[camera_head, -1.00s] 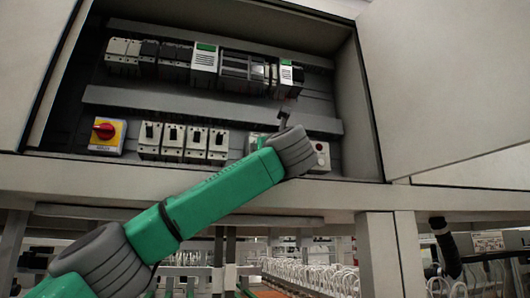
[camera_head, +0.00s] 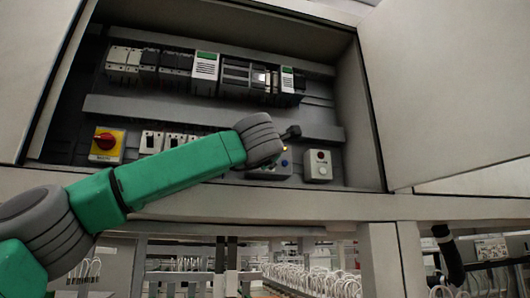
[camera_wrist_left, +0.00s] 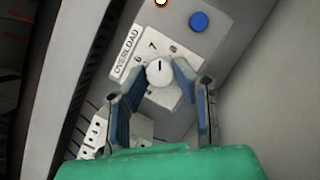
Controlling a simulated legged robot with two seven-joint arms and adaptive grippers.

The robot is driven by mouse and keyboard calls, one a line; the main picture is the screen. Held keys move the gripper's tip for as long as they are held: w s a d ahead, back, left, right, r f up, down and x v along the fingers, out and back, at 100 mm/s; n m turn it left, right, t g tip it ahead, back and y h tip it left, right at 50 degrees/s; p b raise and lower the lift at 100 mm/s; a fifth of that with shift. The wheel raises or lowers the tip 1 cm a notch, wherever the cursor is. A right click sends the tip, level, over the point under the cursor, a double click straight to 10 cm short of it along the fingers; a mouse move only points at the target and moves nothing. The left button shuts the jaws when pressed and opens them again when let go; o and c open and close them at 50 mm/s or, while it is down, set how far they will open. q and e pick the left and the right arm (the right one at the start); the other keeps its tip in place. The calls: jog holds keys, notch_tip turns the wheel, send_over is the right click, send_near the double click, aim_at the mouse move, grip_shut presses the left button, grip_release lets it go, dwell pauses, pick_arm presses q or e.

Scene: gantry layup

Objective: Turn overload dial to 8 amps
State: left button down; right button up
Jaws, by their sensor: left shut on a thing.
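The overload dial (camera_wrist_left: 159,72) is a round white knob on a pale plate in the left wrist view. The "OVERLOAD" label (camera_wrist_left: 127,52) and small figures, 7 and what looks like 8 among them, stand around it. Its short black mark points up in the picture, roughly between those two figures. My left gripper (camera_wrist_left: 160,70) has one finger on each side of the knob and is shut on it. In the head view my left gripper (camera_head: 291,133) is small and dark, partly hidden by my wrist, in front of the grey overload unit (camera_head: 269,173). My right gripper is not in view.
A blue button (camera_wrist_left: 198,21) and a lit lamp (camera_wrist_left: 160,2) sit close to the dial. The cabinet's side wall (camera_head: 358,120) is to the right.

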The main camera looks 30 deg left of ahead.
pick_arm(q)
jog(key=m+p, duration=0.1)
jog(key=m, duration=0.1)
jog(key=m+h+p, duration=0.1)
jog(key=p, duration=0.1)
jog(key=shift+r+m+h, duration=0.15)
jog(key=shift+m+h, duration=0.15)
jog(key=shift+m, duration=0.1)
jog(key=shift+f+m+g+h+p, duration=0.2)
jog(key=shift+m+g+h+p, duration=0.3)
jog(key=shift+m+p, duration=0.85)
jog(key=shift+y, duration=0.3)
jog(key=c, duration=1.3)
grip_release()
jog(key=shift+w, duration=0.2)
jog(key=shift+s+r, duration=0.1)
jog(key=shift+s, duration=0.05)
